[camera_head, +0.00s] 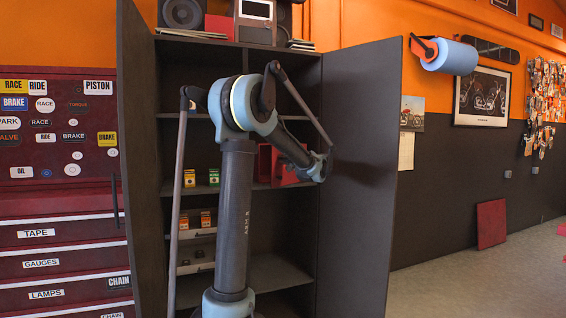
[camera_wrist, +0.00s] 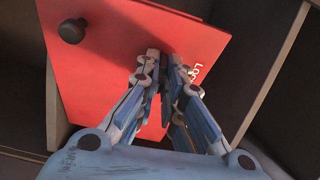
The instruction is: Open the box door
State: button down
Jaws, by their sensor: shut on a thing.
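The red box (camera_head: 264,160) sits on a middle shelf of the dark cabinet, partly hidden behind my arm. Its red door (camera_wrist: 110,70) fills much of the wrist view. The door has a round black knob (camera_wrist: 72,31) at its upper left and white lettering, partly covered, at its right. My gripper (camera_wrist: 165,76) is at the red door, right of the knob, with its fingertips closed together around a part of it. The fingers hide exactly which part they hold. In the head view the fingertips are hidden by my arm.
The tall cabinet's right door (camera_head: 360,170) and left door (camera_head: 142,170) stand open on both sides. Small boxes (camera_head: 189,178) stand on the shelves. A red tool chest (camera_head: 60,240) is at the left. Clear floor (camera_head: 470,285) shows at the right.

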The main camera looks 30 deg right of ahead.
jog(key=shift+d, duration=0.2)
jog(key=c, duration=1.7)
grip_release()
jog(key=shift+w+f, duration=0.1)
jog(key=shift+f, duration=0.05)
jog(key=s, duration=1.2)
jog(key=shift+d, duration=0.3)
jog(key=shift+c, duration=0.4)
